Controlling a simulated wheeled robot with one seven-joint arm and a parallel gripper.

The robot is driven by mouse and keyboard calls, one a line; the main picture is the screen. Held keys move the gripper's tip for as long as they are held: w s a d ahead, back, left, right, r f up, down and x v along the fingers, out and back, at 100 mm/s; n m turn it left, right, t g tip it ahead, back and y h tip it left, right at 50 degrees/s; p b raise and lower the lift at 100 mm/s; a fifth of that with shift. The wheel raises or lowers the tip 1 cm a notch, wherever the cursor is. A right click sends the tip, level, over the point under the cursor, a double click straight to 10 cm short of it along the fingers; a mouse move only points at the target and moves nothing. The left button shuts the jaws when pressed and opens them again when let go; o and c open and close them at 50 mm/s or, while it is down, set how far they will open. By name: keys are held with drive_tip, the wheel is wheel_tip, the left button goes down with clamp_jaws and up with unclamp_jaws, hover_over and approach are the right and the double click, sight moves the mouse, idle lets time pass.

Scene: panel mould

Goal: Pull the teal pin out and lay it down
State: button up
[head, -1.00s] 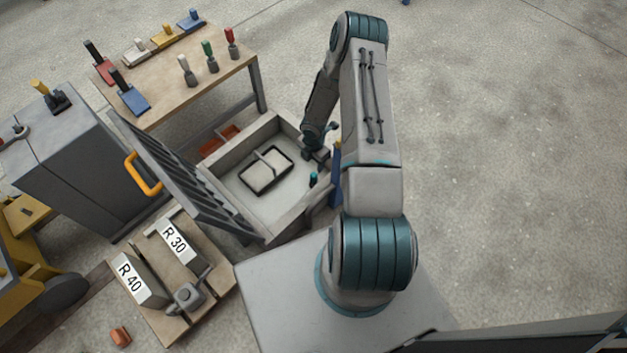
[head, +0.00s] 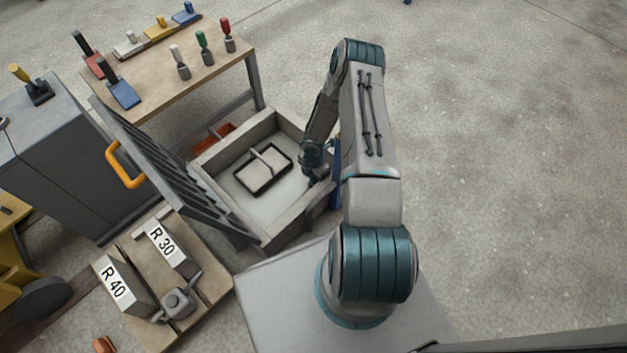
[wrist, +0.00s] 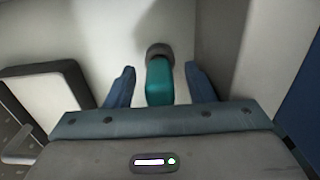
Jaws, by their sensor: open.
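The teal pin (wrist: 159,82) shows in the wrist view, standing in a dark round socket (wrist: 159,50) near the inner wall of the mould. My gripper (wrist: 159,84) is open, with one blue finger on each side of the pin. A gap shows between each finger and the pin. In the head view my gripper (head: 316,178) is at the right side of the mould (head: 272,238), and it hides the pin there.
A black-framed block (head: 263,170) lies on the mould floor; it also shows in the wrist view (wrist: 45,90). A slatted panel (head: 165,170) with an orange handle (head: 125,165) stands along the mould's left side. A wooden table (head: 180,75) with several tools is behind.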

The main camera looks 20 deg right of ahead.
clamp_jaws()
drive_tip(key=shift+r, duration=0.1)
drive_tip(key=shift+r+p, duration=2.15)
drive_tip(key=shift+r, duration=0.75)
drive_tip(key=shift+r+p, duration=1.35)
drive_tip(key=shift+r, duration=0.65)
